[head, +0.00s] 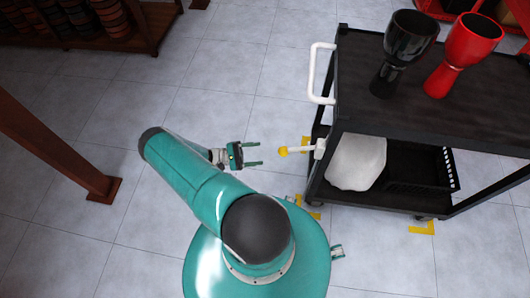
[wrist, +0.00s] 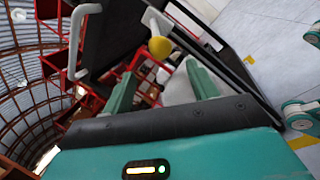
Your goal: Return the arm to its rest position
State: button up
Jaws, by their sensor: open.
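My gripper (head: 253,154) is open and empty in the head view, left of the black cart (head: 430,122) and above the tiled floor. Its two fingers point right, toward a short white lever with a yellow knob (head: 283,151) on the cart's side. A gap shows between the fingertips and the knob. In the wrist view the two fingers of my gripper (wrist: 158,85) stand apart, and the yellow knob (wrist: 160,47) shows beyond them. My arm is folded out to the left over my teal body in the head view.
A black goblet drum (head: 404,50) and a red goblet drum (head: 463,52) stand on the cart top. A white handle (head: 315,75) sticks out of the cart. A white sack (head: 355,162) and a black basket (head: 420,168) sit below. A brown post (head: 60,150) stands left.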

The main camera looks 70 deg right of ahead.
jog(key=shift+w, duration=0.2)
dwell(0.5)
jog(key=w+a+r+m+t+y, duration=0.1)
jog(key=w+a+r+t+y, duration=0.3)
jog(key=w+r, duration=0.9)
jog(key=w+a+r+n+t, duration=0.1)
jog(key=w+a+r+t, duration=0.3)
jog(key=r, duration=0.4)
jog(key=w+a+r+t, duration=0.35)
jog(key=a+r, duration=0.25)
jog(key=r, duration=0.2)
jog(key=s+a+r+n+t+y, duration=0.2)
jog(key=a+r+t, duration=0.5)
jog(key=a+r, duration=0.6)
jog(key=s+a+r+n+t+y, duration=0.1)
jog(key=s+a+r+n+t, duration=0.1)
jog(key=s+a+r+t, duration=0.4)
jog(key=s+a+r, duration=0.2)
jog(key=s+r, duration=0.1)
jog(key=r, duration=0.1)
jog(key=shift+s+a+r+n+t, duration=0.2)
jog(key=shift+a+r+n+t, duration=0.1)
jog(key=shift+r+t, duration=0.1)
jog(key=shift+c, duration=0.2)
